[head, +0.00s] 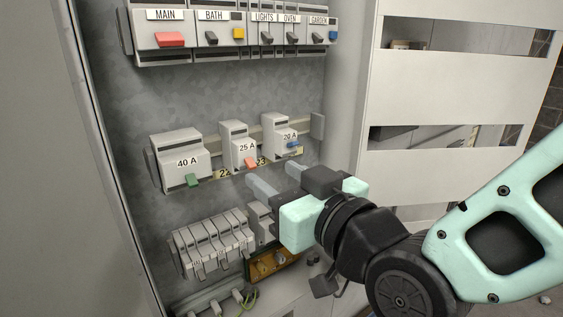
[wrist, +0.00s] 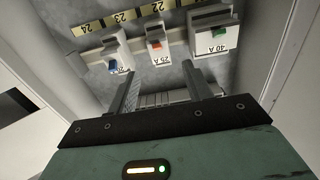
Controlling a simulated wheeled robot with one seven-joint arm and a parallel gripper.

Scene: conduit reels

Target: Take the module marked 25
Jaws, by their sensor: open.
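The module marked 25 A (head: 238,136) is a narrow pale grey block with an orange lever, on the middle rail between the 40 A and 20 A modules. It also shows upside down in the wrist view (wrist: 158,55). My gripper (head: 270,173) is open and empty, below and in front of this module in the head view. In the wrist view, the two fingers (wrist: 157,72) point toward the rail, one on each side of the 25 A module's line, with its front between and beyond the tips. I see no contact.
The wide 40 A module (head: 180,148) with a green lever stands to the left, and the 20 A module (head: 283,128) with a blue lever close to the right. A labelled breaker row (head: 200,38) is above. Terminal blocks (head: 212,245) sit below. The cabinet's side wall is at right.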

